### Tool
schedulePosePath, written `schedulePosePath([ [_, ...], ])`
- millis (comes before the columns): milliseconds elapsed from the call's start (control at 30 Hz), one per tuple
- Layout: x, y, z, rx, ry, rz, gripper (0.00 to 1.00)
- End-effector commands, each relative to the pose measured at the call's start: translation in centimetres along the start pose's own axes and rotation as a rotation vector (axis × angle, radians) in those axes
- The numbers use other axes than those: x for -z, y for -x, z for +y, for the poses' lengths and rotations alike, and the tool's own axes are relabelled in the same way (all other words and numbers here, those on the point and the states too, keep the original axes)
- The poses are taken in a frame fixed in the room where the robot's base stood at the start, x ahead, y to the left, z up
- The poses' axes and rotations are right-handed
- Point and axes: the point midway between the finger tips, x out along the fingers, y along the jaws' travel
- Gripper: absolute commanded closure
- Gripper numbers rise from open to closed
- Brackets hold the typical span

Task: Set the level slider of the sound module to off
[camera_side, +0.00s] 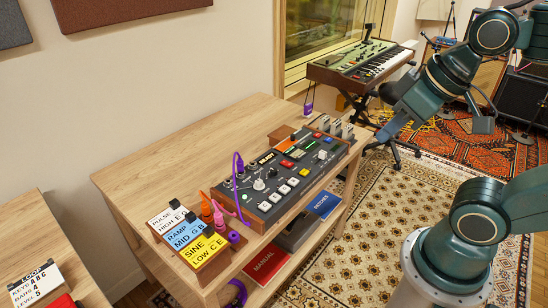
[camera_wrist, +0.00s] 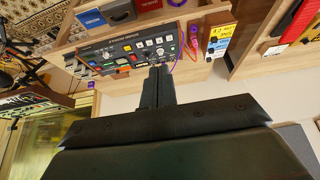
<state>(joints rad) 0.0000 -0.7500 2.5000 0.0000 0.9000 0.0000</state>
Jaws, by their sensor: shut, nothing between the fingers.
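The sound module (camera_side: 262,207) is a long dark box with wooden ends on the desk in the side view. Its top carries knobs, pale buttons and coloured buttons. In the wrist view the module (camera_wrist: 103,57) appears upside down, beyond my fingertips. Its level slider is too small to tell apart from the other controls, so its setting cannot be read. My gripper (camera_side: 382,136) is in the air to the right of the module in the side view, apart from it. In the wrist view my gripper (camera_wrist: 158,72) is shut and empty.
Cards labelled PULSE, RAMP and SINE (camera_side: 205,250) lie at the module's near-left end. A purple cable (camera_side: 236,170) arches up there, beside orange plugs (camera_side: 206,208). Books (camera_side: 265,266) lie on the shelf below. The desk behind the module (camera_side: 190,160) is bare.

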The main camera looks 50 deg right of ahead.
Motion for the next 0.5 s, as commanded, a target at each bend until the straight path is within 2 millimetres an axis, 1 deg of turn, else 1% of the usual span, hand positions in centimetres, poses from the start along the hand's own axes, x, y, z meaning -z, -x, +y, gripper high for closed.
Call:
schedulePosePath([
  [100,0.0,0.0,0.0,0.000,0.000,0.000,1.00],
  [133,0.0,0.0,0.0,0.000,0.000,0.000,0.96],
  [267,0.2,0.0,0.1,-0.001,0.000,-0.002,0.71],
  [300,0.3,0.0,0.1,-0.002,0.000,-0.004,0.63],
  [433,1.2,-0.1,0.4,-0.009,0.001,-0.018,0.61],
  [500,2.0,-0.2,0.6,-0.014,0.001,-0.029,0.61],
])
